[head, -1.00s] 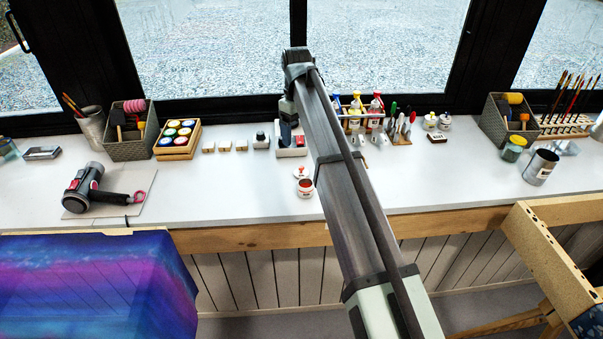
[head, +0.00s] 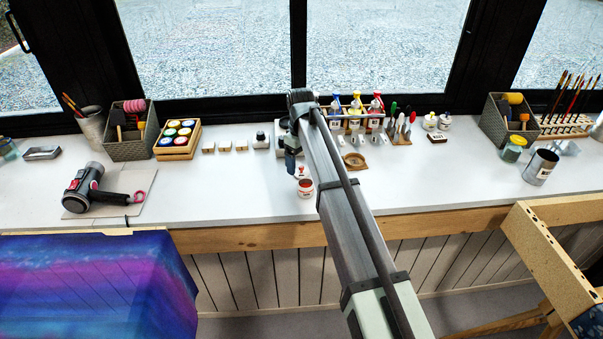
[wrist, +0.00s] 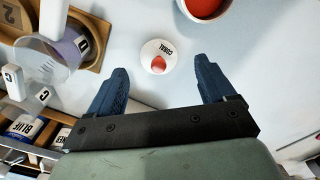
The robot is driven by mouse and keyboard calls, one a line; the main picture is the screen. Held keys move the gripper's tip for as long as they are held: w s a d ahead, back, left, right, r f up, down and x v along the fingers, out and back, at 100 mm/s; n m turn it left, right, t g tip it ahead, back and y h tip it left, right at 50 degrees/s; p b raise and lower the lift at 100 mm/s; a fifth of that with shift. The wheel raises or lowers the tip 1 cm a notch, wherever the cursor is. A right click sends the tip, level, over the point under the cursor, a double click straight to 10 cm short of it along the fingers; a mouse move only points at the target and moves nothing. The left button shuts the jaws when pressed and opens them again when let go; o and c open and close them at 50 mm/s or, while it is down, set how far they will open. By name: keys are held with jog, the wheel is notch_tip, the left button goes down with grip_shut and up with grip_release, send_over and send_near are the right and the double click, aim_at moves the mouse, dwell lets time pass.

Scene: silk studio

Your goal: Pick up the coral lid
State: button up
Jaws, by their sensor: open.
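The coral lid (wrist: 158,57) is a small white disc marked CORAL with a red knob. In the wrist view it lies on the white tabletop, ahead of and between my fingertips, apart from both. My gripper (wrist: 160,85) is open with two blue fingers and nothing between them. In the head view my gripper (head: 291,163) hangs over the table, just behind the coral lid (head: 301,172), which is partly hidden. An open jar of coral-red paint (head: 305,188) stands in front of the lid. The jar (wrist: 204,8) also shows at the top of the wrist view.
A clear cup (wrist: 45,55) and a blue-labelled jar (wrist: 25,128) are at left in the wrist view. The tabletop (head: 230,190) left of the paint jar is clear.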

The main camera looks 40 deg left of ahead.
aim_at(301, 171)
jog(key=shift+w+f, duration=0.1)
jog(key=shift+f, duration=1.25)
jog(key=shift+c, duration=0.5)
jog(key=c, duration=1)
